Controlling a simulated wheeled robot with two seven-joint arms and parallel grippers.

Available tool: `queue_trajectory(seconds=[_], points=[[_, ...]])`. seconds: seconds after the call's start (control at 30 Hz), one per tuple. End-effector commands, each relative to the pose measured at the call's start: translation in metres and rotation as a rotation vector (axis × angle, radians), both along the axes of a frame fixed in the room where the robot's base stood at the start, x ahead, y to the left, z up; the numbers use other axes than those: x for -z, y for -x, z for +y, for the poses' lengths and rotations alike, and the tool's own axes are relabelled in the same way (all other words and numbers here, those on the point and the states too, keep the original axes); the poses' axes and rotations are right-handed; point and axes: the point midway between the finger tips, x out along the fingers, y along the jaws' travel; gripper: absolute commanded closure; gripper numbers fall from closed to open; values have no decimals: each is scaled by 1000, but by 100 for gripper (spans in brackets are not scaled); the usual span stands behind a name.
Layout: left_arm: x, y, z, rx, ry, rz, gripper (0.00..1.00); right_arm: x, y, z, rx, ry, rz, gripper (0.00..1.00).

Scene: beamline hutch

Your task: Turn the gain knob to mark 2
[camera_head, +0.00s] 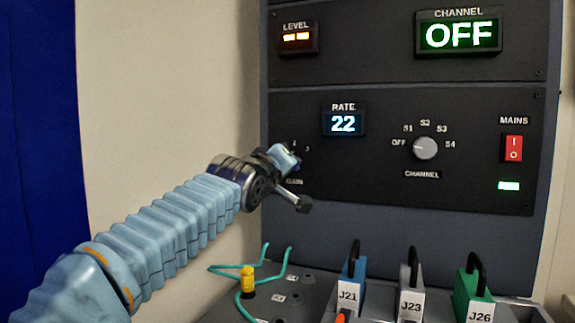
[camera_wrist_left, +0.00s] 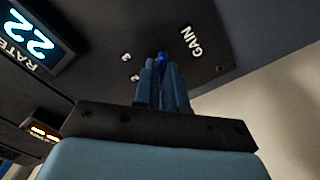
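My left gripper (camera_head: 288,160) is at the panel's lower left, over the gain knob's place, and hides the knob in the head view. In the left wrist view, the gripper's blue fingers (camera_wrist_left: 162,82) are close together, with a dark blue piece of the gain knob (camera_wrist_left: 162,61) showing between their tips. They look shut on it. The GAIN label (camera_wrist_left: 192,42) is beside them, and it is partly covered in the head view (camera_head: 294,182). Two scale marks show near the gripper. The knob's pointer is hidden, so its setting cannot be read. My right gripper is out of view.
The RATE display (camera_head: 343,123) reads 22. The channel knob (camera_head: 425,148) and red mains switch (camera_head: 514,148) are to the right. Below stand blue, grey and green plugs (camera_head: 353,280), a yellow plug (camera_head: 247,279) and teal cables (camera_head: 238,297). A wall is at left.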

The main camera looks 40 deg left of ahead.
Motion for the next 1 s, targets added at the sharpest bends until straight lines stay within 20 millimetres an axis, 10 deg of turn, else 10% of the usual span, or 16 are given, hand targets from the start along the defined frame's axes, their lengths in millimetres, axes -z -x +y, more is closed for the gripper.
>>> queue_trajectory(seconds=[1.0], points=[[1, 0, -1, 1, -455, 145, 100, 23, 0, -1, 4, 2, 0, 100]])
